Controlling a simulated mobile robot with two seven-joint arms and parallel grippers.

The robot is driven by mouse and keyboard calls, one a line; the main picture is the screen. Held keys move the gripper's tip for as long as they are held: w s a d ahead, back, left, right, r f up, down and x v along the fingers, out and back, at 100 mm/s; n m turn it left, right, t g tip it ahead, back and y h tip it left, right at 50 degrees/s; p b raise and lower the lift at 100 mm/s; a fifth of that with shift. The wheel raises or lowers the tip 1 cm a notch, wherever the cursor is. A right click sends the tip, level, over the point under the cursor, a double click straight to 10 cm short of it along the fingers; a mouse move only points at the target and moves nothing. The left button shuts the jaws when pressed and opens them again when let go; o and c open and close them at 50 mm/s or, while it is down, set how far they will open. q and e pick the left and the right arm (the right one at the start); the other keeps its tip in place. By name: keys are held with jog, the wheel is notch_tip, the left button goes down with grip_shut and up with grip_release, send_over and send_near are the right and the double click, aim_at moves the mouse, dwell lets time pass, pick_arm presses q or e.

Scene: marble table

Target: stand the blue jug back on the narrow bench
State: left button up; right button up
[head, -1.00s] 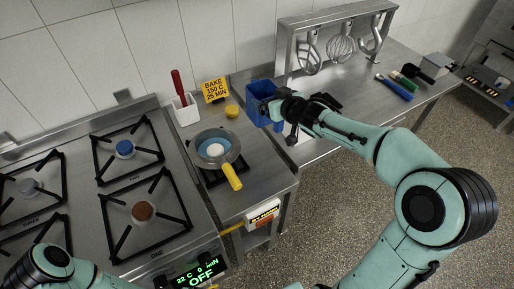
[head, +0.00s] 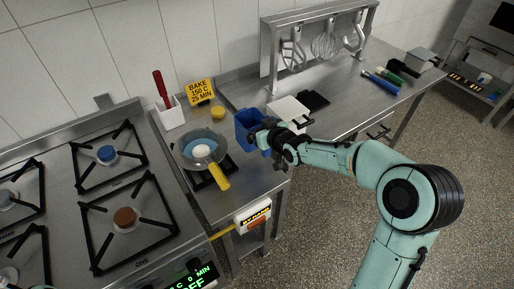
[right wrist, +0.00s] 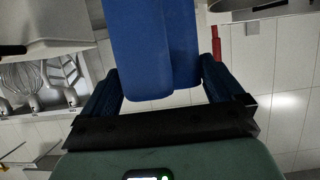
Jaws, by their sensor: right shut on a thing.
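The blue jug (head: 245,121) appears upright at the right side of the narrow steel bench (head: 231,203). My right gripper (head: 262,138) is shut on it from the right. I cannot tell whether the jug's base touches the bench. In the right wrist view the blue jug (right wrist: 152,48) comes down between the two fingers of my right gripper (right wrist: 160,95). My left gripper is not in view.
A pan (head: 188,151) with a yellow handle stands on the bench, left of the jug. A yellow lemon-like thing (head: 217,112) and a yellow sign (head: 200,92) are behind. A stove (head: 80,222) adjoins at left, a utensil table (head: 345,112) at right.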

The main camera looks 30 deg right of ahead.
jog(key=f, duration=0.1)
jog(key=w+f, duration=0.1)
jog(key=f, duration=0.1)
jog(key=shift+w+f, duration=0.1)
jog(key=shift+f, duration=0.05)
jog(key=f, duration=0.3)
jog(key=shift+s+b, duration=0.2)
jog(key=shift+b, duration=0.1)
jog(key=shift+w+f, duration=0.1)
jog(key=shift+f, duration=0.3)
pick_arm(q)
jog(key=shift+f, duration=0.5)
pick_arm(e)
jog(key=shift+f+b, duration=0.2)
jog(key=shift+b, duration=0.1)
jog(key=o, duration=0.7)
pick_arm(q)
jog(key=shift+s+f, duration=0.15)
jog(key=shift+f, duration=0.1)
